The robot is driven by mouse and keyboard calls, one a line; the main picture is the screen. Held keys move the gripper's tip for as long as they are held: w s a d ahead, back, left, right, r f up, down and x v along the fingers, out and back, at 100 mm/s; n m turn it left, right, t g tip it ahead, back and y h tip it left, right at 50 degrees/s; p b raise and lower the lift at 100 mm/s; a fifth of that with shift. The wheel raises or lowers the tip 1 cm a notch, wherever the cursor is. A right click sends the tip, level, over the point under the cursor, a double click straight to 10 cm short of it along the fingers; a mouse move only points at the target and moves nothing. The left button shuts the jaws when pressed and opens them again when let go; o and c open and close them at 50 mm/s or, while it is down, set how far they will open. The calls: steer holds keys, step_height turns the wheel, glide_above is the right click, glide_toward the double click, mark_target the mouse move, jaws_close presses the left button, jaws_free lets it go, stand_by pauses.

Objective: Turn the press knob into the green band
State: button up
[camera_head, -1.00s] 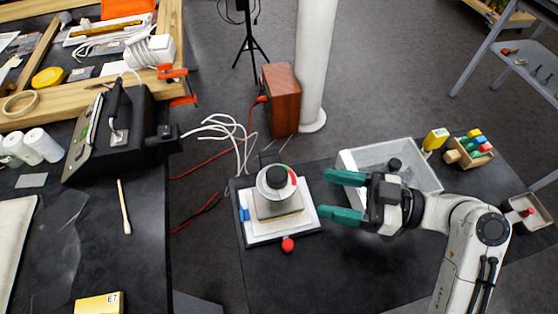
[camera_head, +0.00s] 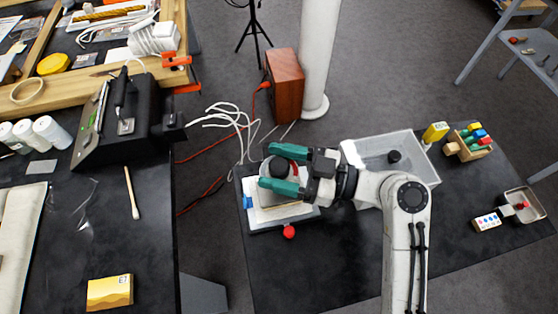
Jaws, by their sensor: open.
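The press (camera_head: 268,218) stands on the dark table, on a white and grey base with a blue piece at its left and a red ball at its front. Its black knob (camera_head: 276,168) is on top. My gripper (camera_head: 272,168) is open, with its green fingers at the knob, one behind it and one in front. I cannot tell whether the fingers touch it. A red part of the dial (camera_head: 294,168) shows beside the knob. The green band is hidden behind my gripper, and so is any pointer mark on the knob.
A clear grey bin (camera_head: 425,165) holding a black item stands behind my arm. A block rack (camera_head: 470,143), yellow item (camera_head: 435,132) and small tray (camera_head: 524,204) are at the right. A reddish wooden box (camera_head: 284,85) and white column stand beyond the table.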

steer(key=c, duration=1)
steer(key=shift+o, duration=0.2)
